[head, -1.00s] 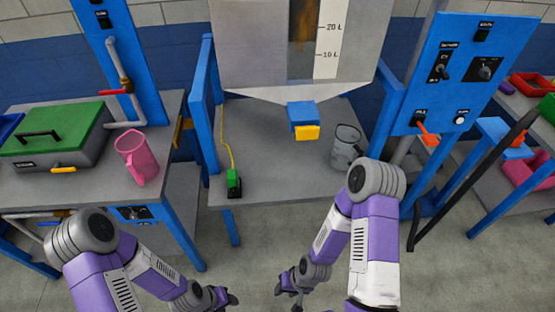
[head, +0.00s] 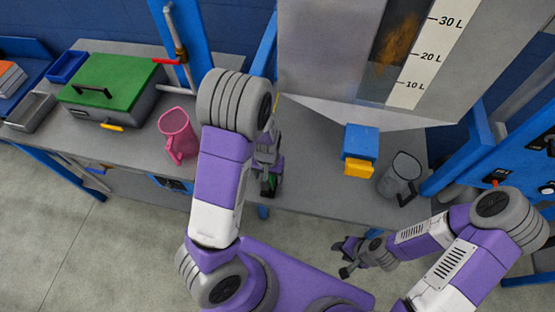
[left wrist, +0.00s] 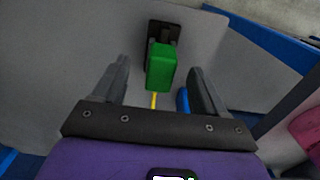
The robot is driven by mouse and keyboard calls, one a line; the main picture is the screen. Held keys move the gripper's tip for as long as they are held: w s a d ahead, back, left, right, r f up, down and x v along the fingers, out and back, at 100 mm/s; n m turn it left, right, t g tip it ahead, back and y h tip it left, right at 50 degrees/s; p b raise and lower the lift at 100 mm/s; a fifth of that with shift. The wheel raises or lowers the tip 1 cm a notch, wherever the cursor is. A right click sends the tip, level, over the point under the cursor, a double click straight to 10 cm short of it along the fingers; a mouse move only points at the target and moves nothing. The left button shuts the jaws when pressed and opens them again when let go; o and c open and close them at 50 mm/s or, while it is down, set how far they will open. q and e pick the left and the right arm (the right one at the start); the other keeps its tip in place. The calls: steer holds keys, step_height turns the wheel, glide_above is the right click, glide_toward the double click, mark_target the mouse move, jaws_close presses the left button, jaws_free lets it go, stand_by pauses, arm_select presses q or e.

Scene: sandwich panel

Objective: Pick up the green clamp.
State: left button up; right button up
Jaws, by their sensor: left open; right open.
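The green clamp (left wrist: 161,67) shows in the left wrist view, with a black base or jaw part at its far end and a yellow cord at its near end. It lies on or just above the grey table, ahead of and between the fingers of my left gripper (left wrist: 158,85). That gripper is open. In the head view, my left gripper (head: 269,180) is at the table's front left and mostly covers the clamp; only a small green bit (head: 272,180) shows. I cannot tell whether the fingers touch it. My right gripper (head: 346,256) is open and empty, low in front of the table.
A pink jug (head: 177,136) stands on the left table beside a green-lidded box (head: 112,80). The middle tabletop (head: 315,170) is clear.

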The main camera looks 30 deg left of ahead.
mark_target(269, 176)
arm_select(q)
steer(key=shift+w+a+r, duration=0.2)
steer(key=shift+w+r, duration=0.3)
steer(key=shift+f+b, duration=0.45)
steer(key=shift+f, duration=0.5)
steer(key=shift+s+f, duration=0.15)
steer(key=shift+f, duration=0.5)
step_height(269, 176, down, 4)
steer(key=shift+f+b, duration=0.1)
steer(key=shift+b, duration=0.85)
steer(key=c, duration=1.2)
steer(key=shift+r, duration=0.2)
step_height(269, 176, up, 10)
steer(key=p, duration=0.3)
steer(key=shift+p, duration=0.3)
